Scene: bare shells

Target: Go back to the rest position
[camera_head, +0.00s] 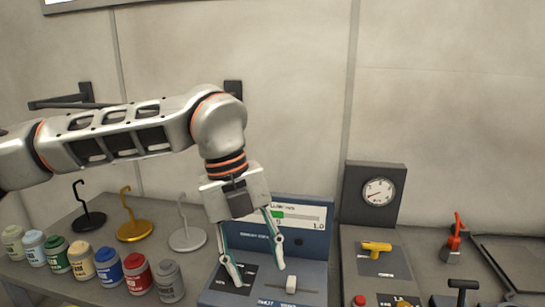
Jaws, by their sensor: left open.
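My left arm comes in from the left and bends down at the wrist. My left gripper (257,276) is open, its two fingers pointing down with a gap between them. It hangs in front of a blue device (315,238) with a screen, a green bar and a white slider (291,284). I see nothing held between the fingers. Whether the fingertips touch the device's panel cannot be told. My right gripper is not in view.
Several coloured jars (108,263) line the table's front left. Black, gold and grey hook stands (187,238) stand behind them. To the right are a dial gauge box (375,195), a yellow handle (376,248) and a red-handled lever (455,235). The space above the table at right is free.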

